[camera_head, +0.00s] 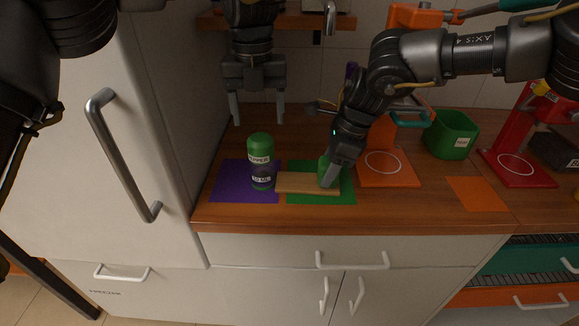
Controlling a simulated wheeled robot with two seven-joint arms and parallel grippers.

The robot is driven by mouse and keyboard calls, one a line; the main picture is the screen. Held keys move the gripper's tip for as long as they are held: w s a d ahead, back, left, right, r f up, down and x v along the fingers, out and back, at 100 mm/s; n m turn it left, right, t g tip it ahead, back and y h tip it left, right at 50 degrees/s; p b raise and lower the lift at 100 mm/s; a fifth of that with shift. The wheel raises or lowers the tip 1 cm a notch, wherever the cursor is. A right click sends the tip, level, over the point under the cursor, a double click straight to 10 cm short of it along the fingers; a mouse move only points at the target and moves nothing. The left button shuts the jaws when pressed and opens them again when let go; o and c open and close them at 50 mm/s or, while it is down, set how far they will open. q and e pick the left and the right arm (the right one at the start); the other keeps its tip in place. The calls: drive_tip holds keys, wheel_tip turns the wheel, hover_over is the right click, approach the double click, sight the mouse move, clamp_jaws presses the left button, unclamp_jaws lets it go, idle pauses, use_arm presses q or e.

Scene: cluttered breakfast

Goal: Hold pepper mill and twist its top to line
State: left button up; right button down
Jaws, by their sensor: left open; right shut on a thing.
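A green pepper mill (260,173) with a darker band and small labels stands upright on the purple mat (226,184). My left gripper (256,115) is open and empty, pointing down above and behind the mill, apart from it. My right gripper (328,184) is shut on a green thing (323,167) at the right end of a light wooden block (300,183). The gripper hides much of that green thing, and I cannot tell whether it is joined to the block. The block lies across the green mat (320,197).
An orange stand with a white ring (386,177) is right of my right gripper. A green bin (451,136), a flat orange mat (477,194) and a red stand (516,167) are further right. A white fridge door (146,120) rises at the left.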

idle(0.3)
drive_tip(key=c, duration=0.6)
unclamp_jaws()
drive_tip(key=shift+v, duration=3.75)
drive_tip(key=v, duration=1.2)
use_arm(q)
drive_tip(key=shift+r, duration=0.1)
use_arm(e)
drive_tip(key=shift+r, duration=0.1)
